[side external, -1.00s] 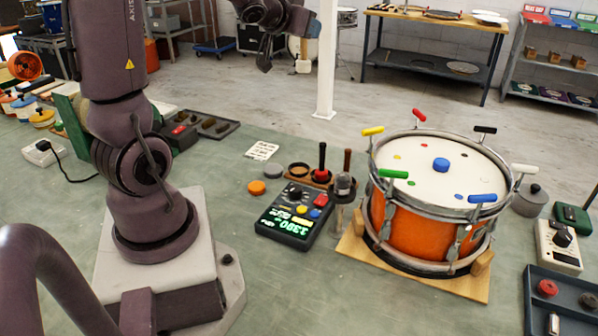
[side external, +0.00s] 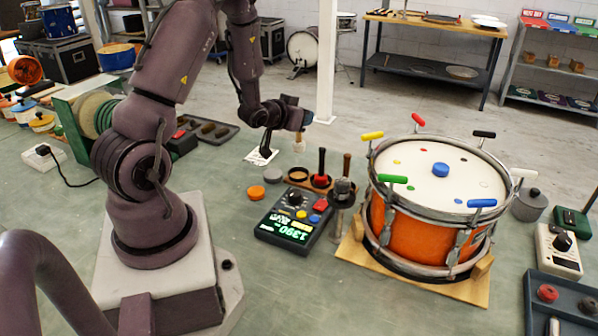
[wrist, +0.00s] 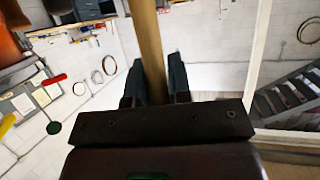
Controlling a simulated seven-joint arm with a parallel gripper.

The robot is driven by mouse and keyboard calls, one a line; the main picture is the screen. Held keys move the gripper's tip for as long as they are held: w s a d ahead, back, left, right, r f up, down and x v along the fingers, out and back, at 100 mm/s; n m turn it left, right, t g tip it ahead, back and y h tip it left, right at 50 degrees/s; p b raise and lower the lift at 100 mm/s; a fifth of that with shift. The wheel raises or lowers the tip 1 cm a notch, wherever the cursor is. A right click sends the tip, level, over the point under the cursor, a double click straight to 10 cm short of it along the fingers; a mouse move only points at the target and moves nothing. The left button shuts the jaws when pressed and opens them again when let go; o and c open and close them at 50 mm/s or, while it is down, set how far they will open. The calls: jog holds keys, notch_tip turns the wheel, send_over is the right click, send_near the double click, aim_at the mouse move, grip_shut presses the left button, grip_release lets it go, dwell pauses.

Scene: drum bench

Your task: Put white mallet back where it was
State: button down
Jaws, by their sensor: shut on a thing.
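My gripper (side external: 303,118) is shut on the white mallet (side external: 299,143), which hangs with its pale head down. In the wrist view its wooden handle (wrist: 149,45) runs between the two fingers (wrist: 152,82). A wooden rack (side external: 297,182) stands on the bench behind the control box. Its left round place (side external: 299,173) looks empty. A mallet with a red head (side external: 321,180) and one with a grey head (side external: 344,186) stand there with handles up. In the side view the white mallet's head is above the empty place, clear of it; its exact alignment is unclear.
The control box (side external: 293,222) with a green display is in front of the rack. The orange drum (side external: 425,222) with coloured clamps is to the right. An orange puck (side external: 256,193) and a grey puck (side external: 272,174) lie to the left.

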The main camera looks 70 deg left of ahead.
aim_at(302, 145)
jog(key=shift+f, duration=3.95)
jog(key=shift+f, duration=0.2)
jog(key=c, duration=1.1)
grip_release()
jog(key=shift+o, duration=0.2)
jog(key=shift+r, duration=0.1)
